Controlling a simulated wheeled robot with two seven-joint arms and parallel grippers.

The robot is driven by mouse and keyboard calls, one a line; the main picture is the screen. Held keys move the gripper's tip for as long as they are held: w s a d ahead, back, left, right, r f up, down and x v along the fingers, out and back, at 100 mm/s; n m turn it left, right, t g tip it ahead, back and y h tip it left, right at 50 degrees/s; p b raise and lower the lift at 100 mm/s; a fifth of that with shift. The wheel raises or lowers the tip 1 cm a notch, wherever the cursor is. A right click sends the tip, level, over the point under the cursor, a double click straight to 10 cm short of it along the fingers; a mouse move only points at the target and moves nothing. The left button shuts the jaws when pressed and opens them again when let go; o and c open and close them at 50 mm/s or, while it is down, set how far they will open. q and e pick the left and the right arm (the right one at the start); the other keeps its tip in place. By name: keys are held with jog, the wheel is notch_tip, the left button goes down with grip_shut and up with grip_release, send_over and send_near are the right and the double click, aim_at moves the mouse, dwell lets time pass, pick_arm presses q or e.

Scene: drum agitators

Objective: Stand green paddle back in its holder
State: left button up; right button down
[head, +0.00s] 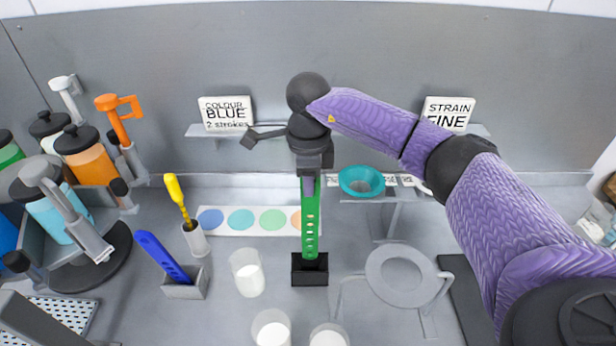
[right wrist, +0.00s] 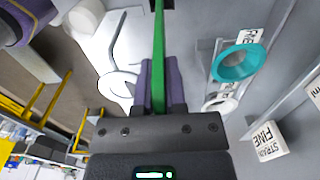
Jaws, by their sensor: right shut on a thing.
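The green paddle (head: 311,222) is a long flat strip with holes, upright in the head view. Its lower end is at the black holder (head: 310,271) on the bench, apparently inside its mouth. My right gripper (head: 310,178) is shut on the paddle's upper end, above the holder. In the right wrist view the green paddle (right wrist: 158,60) runs edge-on away between the purple fingers (right wrist: 158,90). Whether its tip touches the holder's floor is hidden. My left gripper is not clearly in view.
A blue paddle (head: 163,256) leans in a grey holder (head: 186,285) to the left. White cups (head: 247,273) stand between the holders and in front. A grey ring stand (head: 401,277) is close on the right. A teal funnel (head: 362,181) sits behind it. Paint bottles (head: 85,157) crowd the left.

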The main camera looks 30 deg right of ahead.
notch_tip(320, 180, down, 7)
jog(key=b, duration=0.4)
jog(key=shift+r, duration=0.1)
jog(key=c, duration=0.6)
grip_release()
jog(key=shift+r, duration=0.1)
notch_tip(320, 180, up, 10)
jog(key=shift+f+b, duration=0.1)
jog(key=shift+b, duration=0.2)
